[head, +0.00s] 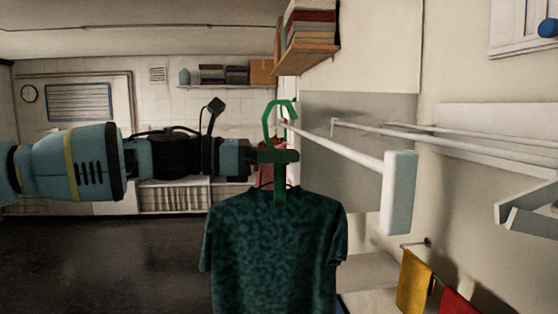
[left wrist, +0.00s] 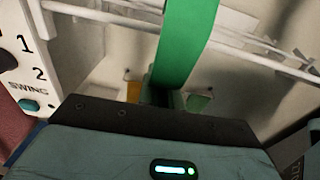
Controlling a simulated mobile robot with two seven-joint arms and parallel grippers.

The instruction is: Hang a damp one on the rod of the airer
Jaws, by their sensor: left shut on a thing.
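A dark teal mottled shirt (head: 275,250) hangs from a green hanger (head: 280,195). My left gripper (head: 268,157) is shut on the hanger's stem below its hook, and the shirt hangs clear below. The open hook (head: 267,118) points up, near the far end of the white rod of the airer (head: 340,150) in the head view. I cannot tell whether the hook is over the rod. In the left wrist view, the green hanger (left wrist: 187,40) rises from the gripper, with white rods (left wrist: 250,48) behind it. My right gripper is not in view.
A pale end block (head: 398,192) caps the rod's near end. More white rods (head: 450,138) run along the right wall. A shelf with books (head: 308,30) is above. Yellow (head: 414,280) and red cloths hang at lower right. A panel marked SWING (left wrist: 28,60) stands left.

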